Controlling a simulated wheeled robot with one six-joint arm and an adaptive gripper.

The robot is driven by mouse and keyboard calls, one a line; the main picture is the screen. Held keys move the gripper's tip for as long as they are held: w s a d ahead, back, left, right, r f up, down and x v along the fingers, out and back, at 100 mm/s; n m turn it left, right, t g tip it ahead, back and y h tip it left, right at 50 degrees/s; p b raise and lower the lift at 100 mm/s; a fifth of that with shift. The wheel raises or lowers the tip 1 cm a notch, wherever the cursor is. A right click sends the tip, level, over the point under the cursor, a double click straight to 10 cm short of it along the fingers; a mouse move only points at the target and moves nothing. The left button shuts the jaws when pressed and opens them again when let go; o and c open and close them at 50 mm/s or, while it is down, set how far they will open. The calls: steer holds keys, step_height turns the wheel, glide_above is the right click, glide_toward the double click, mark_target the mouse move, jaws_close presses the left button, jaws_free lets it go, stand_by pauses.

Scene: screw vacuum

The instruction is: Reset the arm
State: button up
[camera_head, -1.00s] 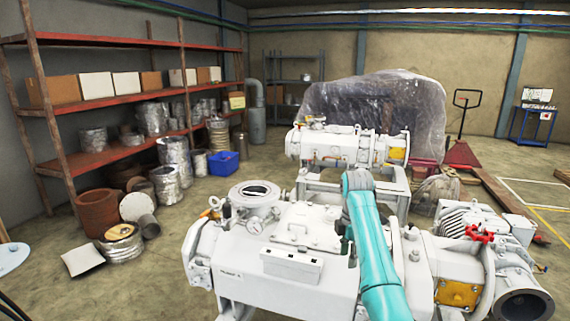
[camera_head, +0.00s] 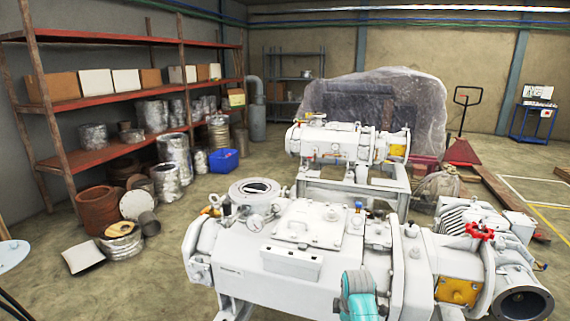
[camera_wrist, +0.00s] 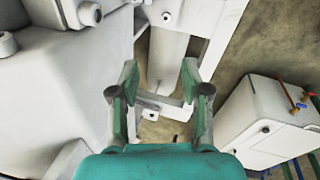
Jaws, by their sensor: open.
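My gripper (camera_wrist: 160,82) shows in the wrist view with its two green fingers apart and nothing between them. It points down past the side of white machine parts toward a pale frame (camera_wrist: 185,110) and the floor. In the head view only a teal piece of my arm shows at the bottom edge, in front of the large white vacuum pump (camera_head: 270,282); my gripper is out of sight there. The pump has a round top flange, a flat cover and a red valve handle (camera_head: 480,231) at its right.
A second white machine (camera_head: 345,145) stands behind the pump, before a plastic-wrapped bulk (camera_head: 375,105). Red shelves (camera_head: 95,103) with boxes and cans line the left wall. A white box (camera_wrist: 262,120) stands at the right in the wrist view. Open floor lies left of the pump.

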steer(key=s+f+m+t, duration=0.3)
steer(key=s+f+m, duration=0.1)
steer(key=s+f, duration=1.15)
steer(key=s+r+m+t, duration=0.2)
steer(key=s+m+t, duration=0.3)
steer(key=s, duration=1.9)
steer(key=s+r+m+t, duration=0.2)
steer(key=s+r+m, duration=0.1)
steer(key=s+r, duration=0.7)
steer(key=s+r+m+t, duration=0.1)
steer(key=s+r+m, duration=0.3)
steer(key=s+r, duration=0.7)
step_height(320, 180, up, 5)
steer(key=shift+t, duration=0.4)
